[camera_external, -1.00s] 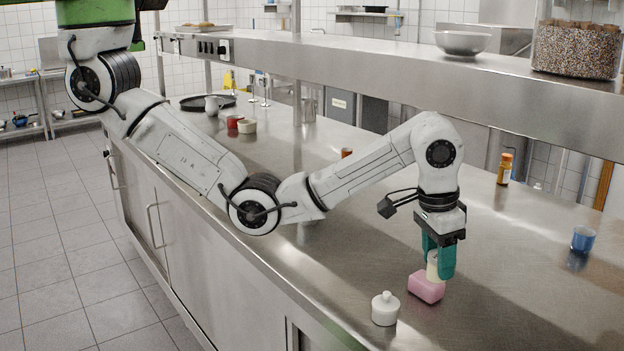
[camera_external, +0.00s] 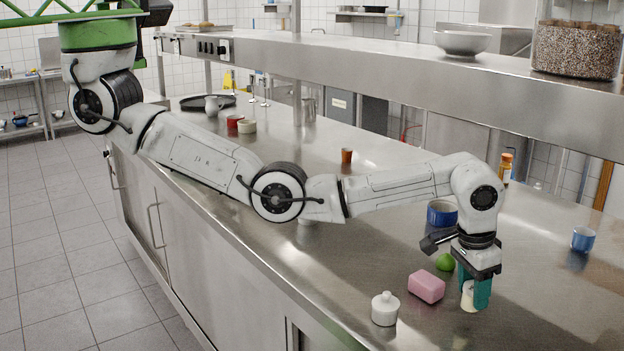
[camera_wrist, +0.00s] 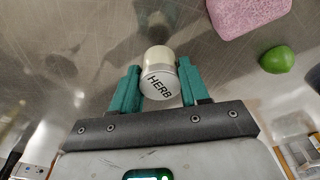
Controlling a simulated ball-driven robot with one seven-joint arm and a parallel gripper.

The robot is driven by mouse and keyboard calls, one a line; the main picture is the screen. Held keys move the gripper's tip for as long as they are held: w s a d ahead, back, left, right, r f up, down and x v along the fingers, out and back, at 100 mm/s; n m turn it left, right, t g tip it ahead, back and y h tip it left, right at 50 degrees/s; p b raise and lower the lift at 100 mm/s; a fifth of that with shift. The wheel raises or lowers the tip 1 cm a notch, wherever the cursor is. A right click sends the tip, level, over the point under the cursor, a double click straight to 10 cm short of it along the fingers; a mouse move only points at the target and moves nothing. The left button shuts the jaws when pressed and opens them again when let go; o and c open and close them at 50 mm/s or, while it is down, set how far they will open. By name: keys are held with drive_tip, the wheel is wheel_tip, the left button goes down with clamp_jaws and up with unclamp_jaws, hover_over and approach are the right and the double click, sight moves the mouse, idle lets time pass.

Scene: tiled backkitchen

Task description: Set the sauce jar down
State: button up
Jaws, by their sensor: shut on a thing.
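My gripper (camera_external: 474,290) points down over the front right of the counter, shut on a small cream jar (camera_external: 468,300). In the wrist view the jar (camera_wrist: 159,56) sits between the teal fingers (camera_wrist: 158,88), its round pale lid reading "HERB" and facing the camera. It is the only jar I hold; no sauce label shows. It looks upright, with its lower end at or just above the steel; I cannot tell whether it touches. The fingers hide part of its side in the external view.
A pink block (camera_external: 426,287) lies just left of my gripper, with a lime (camera_external: 445,262) behind it. A white lidded pot (camera_external: 385,309) stands further left. A blue bowl (camera_external: 442,213) is behind, a blue cup (camera_external: 583,239) at right. The steel counter (camera_external: 545,285) between gripper and cup is clear.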

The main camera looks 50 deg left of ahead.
sight(470, 301)
drive_tip(key=shift+f, duration=1.45)
drive_tip(key=shift+f, duration=0.15)
drive_tip(key=o, duration=1.2)
drive_tip(key=r, duration=0.4)
drive_tip(key=s+r, duration=0.1)
drive_tip(key=r, duration=0.7)
drive_tip(key=shift+s+a+r+b, duration=0.15)
drive_tip(key=shift+s+a+b, duration=0.15)
drive_tip(key=shift+a, duration=0.05)
